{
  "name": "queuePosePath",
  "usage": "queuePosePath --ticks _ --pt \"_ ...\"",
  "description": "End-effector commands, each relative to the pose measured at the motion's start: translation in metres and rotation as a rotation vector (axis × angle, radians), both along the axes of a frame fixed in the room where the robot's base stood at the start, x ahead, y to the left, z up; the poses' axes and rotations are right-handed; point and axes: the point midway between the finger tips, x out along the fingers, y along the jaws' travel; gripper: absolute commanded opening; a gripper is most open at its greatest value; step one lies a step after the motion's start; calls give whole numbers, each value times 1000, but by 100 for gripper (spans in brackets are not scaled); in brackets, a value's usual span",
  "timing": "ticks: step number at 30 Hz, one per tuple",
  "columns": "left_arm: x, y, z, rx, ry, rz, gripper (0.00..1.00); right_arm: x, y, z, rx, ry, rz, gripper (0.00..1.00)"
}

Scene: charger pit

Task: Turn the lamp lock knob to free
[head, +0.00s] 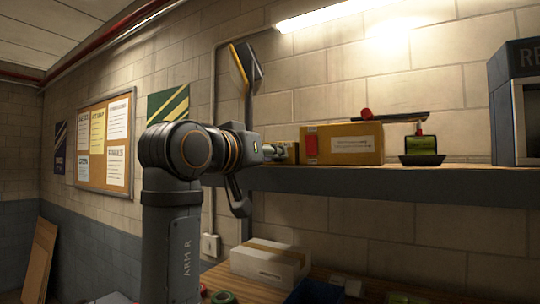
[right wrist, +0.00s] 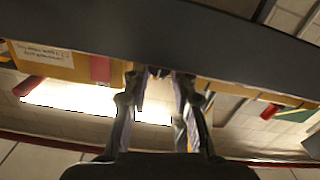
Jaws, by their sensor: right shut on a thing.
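A dark lamp-like head with a yellow face (head: 244,67) stands up behind my right arm in the head view, and its lower part is hidden there. My right gripper (head: 284,152) is at the shelf's front edge, left of the cardboard box. In the right wrist view its two fingers (right wrist: 157,76) come close together at the shelf edge. They are shut on a small, mostly hidden thing, which seems to be the lamp lock knob (right wrist: 157,71). Its turn position cannot be made out. My left gripper is not in view.
The grey shelf (head: 400,181) carries the cardboard box (head: 343,146), a dark bar with a red end (head: 365,113), a dark tray (head: 422,160) and a dark cabinet (head: 510,110). Below, a white carton (head: 270,262) stands on a wooden bench.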

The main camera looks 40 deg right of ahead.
Motion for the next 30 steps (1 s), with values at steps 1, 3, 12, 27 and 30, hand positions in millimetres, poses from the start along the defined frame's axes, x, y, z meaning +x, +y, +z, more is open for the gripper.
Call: queuePosePath --ticks 1,3,12,27,30 --pt "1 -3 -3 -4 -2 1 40 0 -1 -2 16 -39 -2 0" --pt "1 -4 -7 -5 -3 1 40 -1 -1 -2 53 -128 -2 0" --pt "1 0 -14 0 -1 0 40 -1 -1 -1 174 -422 -1 0" --pt "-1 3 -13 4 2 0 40 -1 -1 0 179 -431 0 48" --pt "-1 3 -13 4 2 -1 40 -1 -1 0 179 -431 0 48"
